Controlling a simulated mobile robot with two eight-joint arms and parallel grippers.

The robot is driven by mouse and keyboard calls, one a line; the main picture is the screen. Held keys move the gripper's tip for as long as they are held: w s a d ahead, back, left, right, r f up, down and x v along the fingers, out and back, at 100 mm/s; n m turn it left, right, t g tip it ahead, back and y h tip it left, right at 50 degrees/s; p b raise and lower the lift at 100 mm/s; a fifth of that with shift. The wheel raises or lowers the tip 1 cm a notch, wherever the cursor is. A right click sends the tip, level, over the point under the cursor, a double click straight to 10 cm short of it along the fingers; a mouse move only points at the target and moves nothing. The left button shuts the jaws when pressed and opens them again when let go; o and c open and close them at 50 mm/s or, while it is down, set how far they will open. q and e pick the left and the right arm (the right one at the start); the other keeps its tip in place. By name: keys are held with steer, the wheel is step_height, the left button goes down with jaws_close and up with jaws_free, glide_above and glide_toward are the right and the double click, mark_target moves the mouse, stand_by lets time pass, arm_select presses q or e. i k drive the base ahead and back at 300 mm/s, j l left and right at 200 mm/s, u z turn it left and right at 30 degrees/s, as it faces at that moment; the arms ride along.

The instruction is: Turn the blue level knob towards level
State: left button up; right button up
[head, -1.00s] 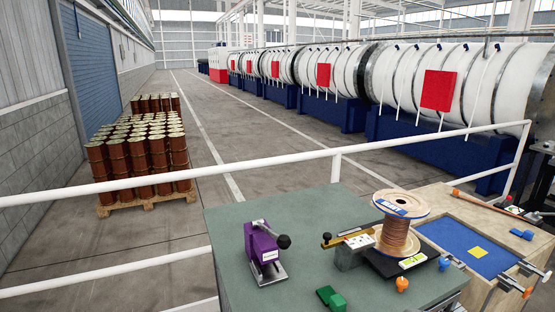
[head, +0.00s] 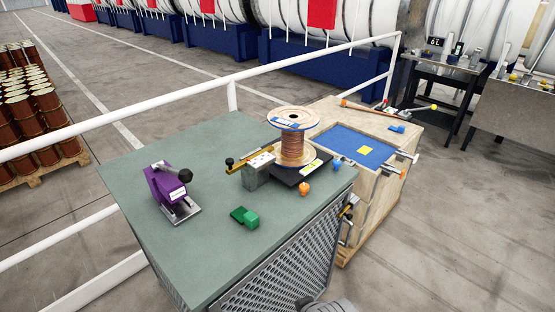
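A small blue knob (head: 337,163) sits at the right edge of the black base (head: 312,176) under the copper wire spool (head: 293,150). It is small in the head view, and I cannot read which way it is turned. An orange knob (head: 304,188) stands at the front of the same base. The spool stands upright with pale flanges. Neither of my grippers is in view; only a grey rounded part, seemingly of my own arm, shows at the bottom edge.
The green-topped bench (head: 215,240) also holds a purple clamp device (head: 170,185), a green block (head: 245,217) and a grey block with a brass bar (head: 255,172). A wooden bench with a blue mat (head: 345,142) adjoins at right. A white railing (head: 200,93) runs behind.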

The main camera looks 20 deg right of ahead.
mark_target(336, 163)
steer(key=k+j+z, duration=0.15)
steer(key=k, duration=0.4)
steer(key=k+j+z, duration=0.1)
steer(key=k, duration=0.5)
steer(key=i+l+u, duration=0.1)
steer(key=i+l, duration=0.15)
steer(key=i+l+u, duration=0.1)
steer(key=l, duration=0.35)
steer(key=i+l+u, duration=0.1)
steer(key=i+l, duration=0.2)
steer(key=i+l+u, duration=0.1)
steer(key=l, duration=0.35)
steer(key=i+l+u, duration=0.1)
steer(key=i+l, duration=0.15)
steer(key=l, duration=0.15)
steer(key=i+l+u, duration=0.1)
steer(key=l, duration=0.3)
steer(key=i+l+u, duration=0.1)
steer(key=l, duration=0.35)
steer(key=i+l+u, duration=0.1)
steer(key=i+l, duration=0.15)
steer(key=l, duration=0.2)
